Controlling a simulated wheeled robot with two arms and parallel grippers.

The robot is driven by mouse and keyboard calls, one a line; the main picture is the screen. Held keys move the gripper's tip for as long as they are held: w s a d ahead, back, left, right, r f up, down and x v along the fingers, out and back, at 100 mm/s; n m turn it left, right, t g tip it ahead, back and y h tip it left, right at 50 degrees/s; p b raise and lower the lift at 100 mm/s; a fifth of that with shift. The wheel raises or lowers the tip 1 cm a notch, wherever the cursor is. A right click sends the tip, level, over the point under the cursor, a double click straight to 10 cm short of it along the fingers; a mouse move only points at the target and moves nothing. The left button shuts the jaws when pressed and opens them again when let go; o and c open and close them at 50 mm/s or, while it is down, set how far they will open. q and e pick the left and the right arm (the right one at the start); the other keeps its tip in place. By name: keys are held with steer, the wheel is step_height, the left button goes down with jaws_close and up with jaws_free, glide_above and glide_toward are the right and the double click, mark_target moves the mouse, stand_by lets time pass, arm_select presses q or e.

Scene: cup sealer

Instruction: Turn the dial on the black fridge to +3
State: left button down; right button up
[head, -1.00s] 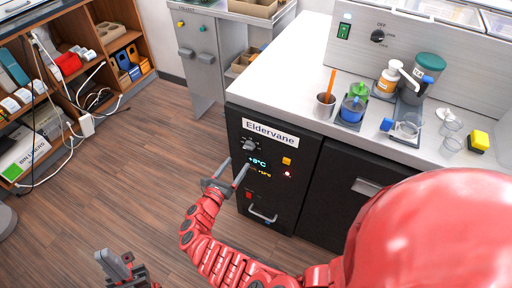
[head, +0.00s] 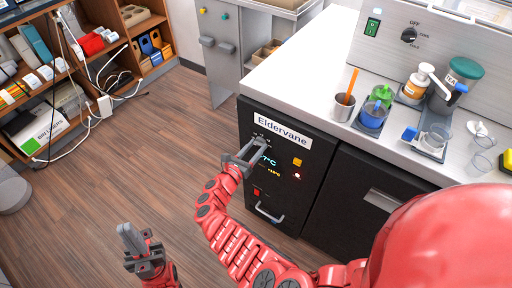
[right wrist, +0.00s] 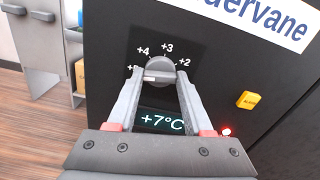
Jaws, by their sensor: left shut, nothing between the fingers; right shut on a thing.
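The black fridge (head: 285,150), labelled Eldervane, stands under the counter. Its round grey dial (right wrist: 160,68) shows in the right wrist view with marks +4, +3 and +2 around its top. A pale pointer line on the dial faces left, below the +4 mark. The display (right wrist: 162,121) under it reads +7°C. My right gripper (right wrist: 160,76) is shut on the dial, one finger on each side. In the head view my right gripper (head: 256,150) largely hides the dial. My left gripper (head: 131,242) is shut and empty, low over the floor, away from the fridge.
A yellow button (right wrist: 250,100) and a lit red light (right wrist: 226,132) sit right of the display. A fridge handle (head: 269,213) is lower down. The counter (head: 300,75) above holds a metal cup (head: 343,108) and bottles. Open wooden floor (head: 120,160) lies to the left.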

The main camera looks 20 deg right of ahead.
jaws_close()
steer(key=shift+f+m+b, duration=0.1)
steer(key=shift+m+b, duration=9.15)
steer(key=shift+m, duration=0.75)
